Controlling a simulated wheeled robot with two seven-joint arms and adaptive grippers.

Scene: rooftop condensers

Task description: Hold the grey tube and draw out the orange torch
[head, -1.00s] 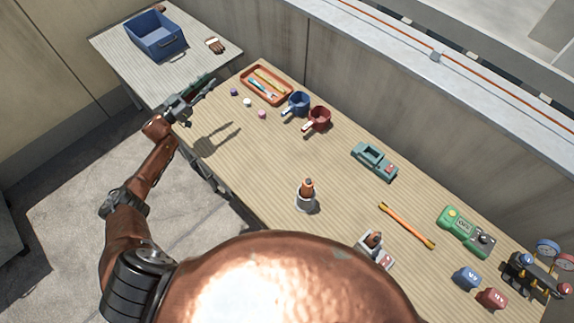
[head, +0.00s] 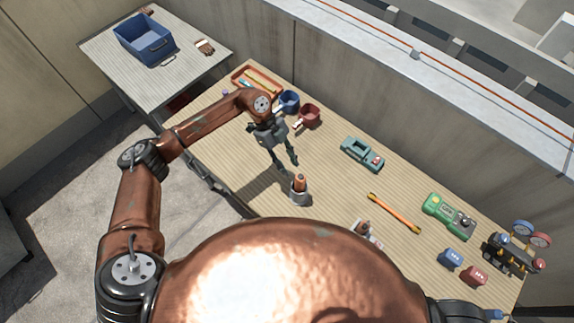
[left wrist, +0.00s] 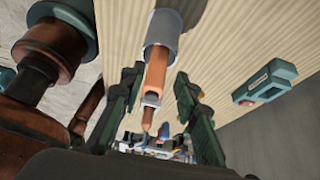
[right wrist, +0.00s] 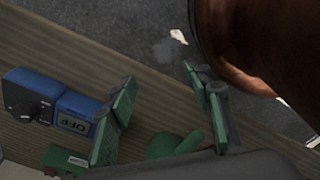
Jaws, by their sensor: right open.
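The orange torch (head: 299,181) stands upright in the grey tube (head: 300,198) on the wooden bench. My left gripper (head: 286,166) is open, above and just behind them in the head view. In the left wrist view the grey tube (left wrist: 160,52) lies at the top and the orange torch (left wrist: 155,75) points out of it, between the spread green fingers of my left gripper (left wrist: 156,82). I cannot tell whether a finger touches it. My right gripper (right wrist: 160,88) is open and shows no held thing; the head view does not clearly show it.
A grey holder with an orange-brown piece (head: 363,229) stands nearby, partly behind my body. An orange rod (head: 394,212), teal device (head: 362,153), green meter (head: 448,216), blue mug (head: 289,101) and red mug (head: 309,115) are on the bench. A blue-and-black device (right wrist: 45,103) is near my right gripper.

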